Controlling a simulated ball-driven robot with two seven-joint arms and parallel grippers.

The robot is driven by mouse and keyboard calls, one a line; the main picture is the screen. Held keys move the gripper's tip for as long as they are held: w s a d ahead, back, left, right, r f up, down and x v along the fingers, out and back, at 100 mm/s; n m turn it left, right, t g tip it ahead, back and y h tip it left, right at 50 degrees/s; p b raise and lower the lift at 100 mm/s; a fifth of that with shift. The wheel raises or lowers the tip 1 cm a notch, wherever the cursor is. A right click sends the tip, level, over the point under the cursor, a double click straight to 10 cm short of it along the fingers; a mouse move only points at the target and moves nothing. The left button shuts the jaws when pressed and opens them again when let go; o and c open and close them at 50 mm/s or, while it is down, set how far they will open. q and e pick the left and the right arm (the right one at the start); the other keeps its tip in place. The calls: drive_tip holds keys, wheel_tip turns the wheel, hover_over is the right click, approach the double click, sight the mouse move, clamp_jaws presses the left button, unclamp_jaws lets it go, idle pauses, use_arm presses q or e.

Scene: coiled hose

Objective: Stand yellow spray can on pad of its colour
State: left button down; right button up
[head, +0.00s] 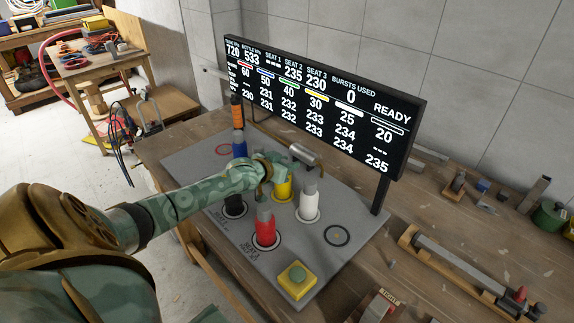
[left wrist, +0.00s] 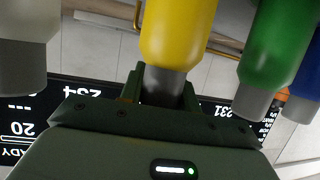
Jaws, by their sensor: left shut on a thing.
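The yellow spray can (head: 283,189) is upright over the grey board (head: 345,207), among the other cans. My left gripper (head: 266,172) is shut on its grey top from above. In the left wrist view the yellow can (left wrist: 180,32) appears upside down, its grey neck between the jaws (left wrist: 163,88). Whether its base touches the board or a pad of its colour is hard to tell. My right gripper is not in view.
A black ring (head: 337,235) and a red ring (head: 224,150) are empty. A yellow button box (head: 296,281) sits in front; a scoreboard (head: 320,105) stands behind.

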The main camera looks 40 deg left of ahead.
use_arm(q)
drive_tip(key=c, duration=1)
unclamp_jaws()
drive_tip(key=shift+s+r, duration=0.15)
drive_tip(key=shift+s, duration=0.05)
drive_tip(key=p+v, duration=0.4)
drive_tip(key=v, duration=0.7)
drive_tip(key=shift+s+r, duration=0.2)
drive_tip(key=shift+s, duration=0.1)
